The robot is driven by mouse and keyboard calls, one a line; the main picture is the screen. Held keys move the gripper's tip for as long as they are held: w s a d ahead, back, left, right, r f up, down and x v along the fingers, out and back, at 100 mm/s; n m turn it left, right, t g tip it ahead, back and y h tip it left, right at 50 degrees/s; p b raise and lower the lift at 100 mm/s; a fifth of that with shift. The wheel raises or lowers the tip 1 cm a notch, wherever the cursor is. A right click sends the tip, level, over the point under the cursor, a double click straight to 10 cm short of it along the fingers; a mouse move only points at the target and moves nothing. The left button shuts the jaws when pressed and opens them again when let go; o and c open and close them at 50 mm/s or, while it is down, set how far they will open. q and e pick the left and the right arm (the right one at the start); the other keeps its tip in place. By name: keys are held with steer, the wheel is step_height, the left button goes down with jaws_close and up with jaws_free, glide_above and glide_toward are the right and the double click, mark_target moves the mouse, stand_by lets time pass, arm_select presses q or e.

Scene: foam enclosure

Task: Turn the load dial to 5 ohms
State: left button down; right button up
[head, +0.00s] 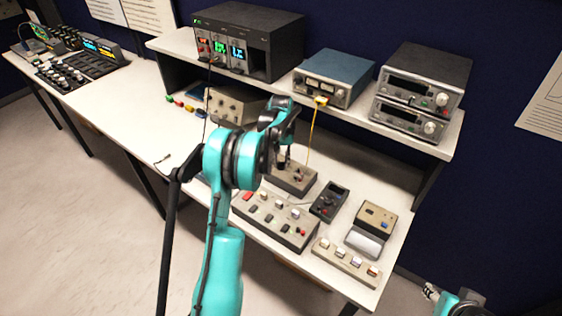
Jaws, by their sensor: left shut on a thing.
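A small beige box (296,184) with dark knobs on top sits on the bench, in front of the shelf. My left arm reaches over the bench. My left gripper (283,160) points down at the back left of this box and is shut on a dark knob there, which looks like the load dial. The fingers and wrist hide most of the knob, and its scale and pointer are too small to read.
A yellow cable (312,130) runs from the blue meter (334,77) on the shelf to the box. A switch panel (275,218), a dark handheld meter (329,201) and a button strip (346,262) lie close in front. Stacked instruments (420,88) stand on the shelf.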

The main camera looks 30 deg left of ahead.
arm_select(q)
steer(key=m, duration=1.2)
steer(key=shift+m+b, duration=0.3)
steer(key=shift+m, duration=0.1)
steer(key=m, duration=1.2)
steer(key=c, duration=1.3)
jaws_free()
steer(key=shift+r, duration=0.1)
